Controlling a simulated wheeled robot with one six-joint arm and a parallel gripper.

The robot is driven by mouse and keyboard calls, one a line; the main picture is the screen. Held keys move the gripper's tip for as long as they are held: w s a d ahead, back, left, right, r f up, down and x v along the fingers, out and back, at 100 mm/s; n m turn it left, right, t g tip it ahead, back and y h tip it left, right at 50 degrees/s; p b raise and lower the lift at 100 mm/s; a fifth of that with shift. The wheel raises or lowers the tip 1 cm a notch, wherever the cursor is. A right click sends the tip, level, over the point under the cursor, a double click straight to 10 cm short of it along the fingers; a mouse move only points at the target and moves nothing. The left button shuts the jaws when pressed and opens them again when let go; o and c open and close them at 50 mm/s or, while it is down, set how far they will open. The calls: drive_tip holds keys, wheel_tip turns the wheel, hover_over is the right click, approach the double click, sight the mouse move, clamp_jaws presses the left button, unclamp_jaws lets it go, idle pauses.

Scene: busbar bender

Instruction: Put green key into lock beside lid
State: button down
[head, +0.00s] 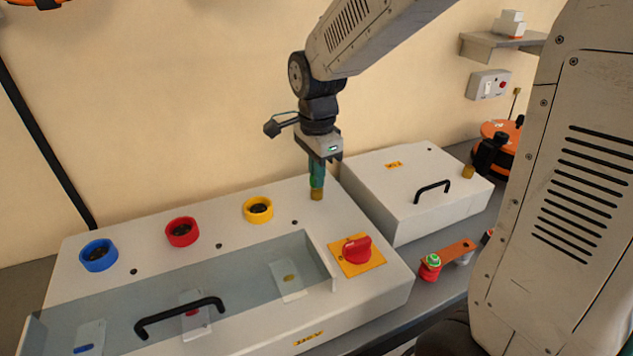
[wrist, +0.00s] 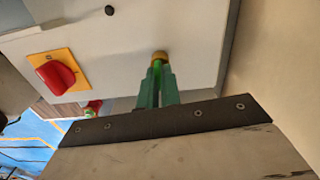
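My gripper (head: 317,178) points straight down over the back right of the white panel box (head: 372,287). Its narrow green-teal fingers (wrist: 157,88) are close together. A small brighter green piece, which looks like the green key (wrist: 156,68), shows between the fingertips and is mostly hidden by them. Directly below it is the brass lock cylinder (head: 317,195), standing on the panel to the right of the clear lid (head: 240,268); it also shows in the wrist view (wrist: 160,56). The key's lower end meets the brass in both views; how deep it sits cannot be told.
Blue (head: 99,255), red (head: 181,232) and yellow (head: 258,210) ring sockets line the panel. A red rotary switch (head: 357,249) stands in front. A second white box (head: 410,182) with a brass cylinder (head: 468,171) is at right. An orange bar (head: 455,250) with a red-green piece lies nearby.

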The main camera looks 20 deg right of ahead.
drive_tip(key=shift+r, duration=0.2)
drive_tip(key=shift+r, duration=1.45)
drive_tip(key=shift+r, duration=0.1)
drive_tip(key=shift+r, duration=2.45)
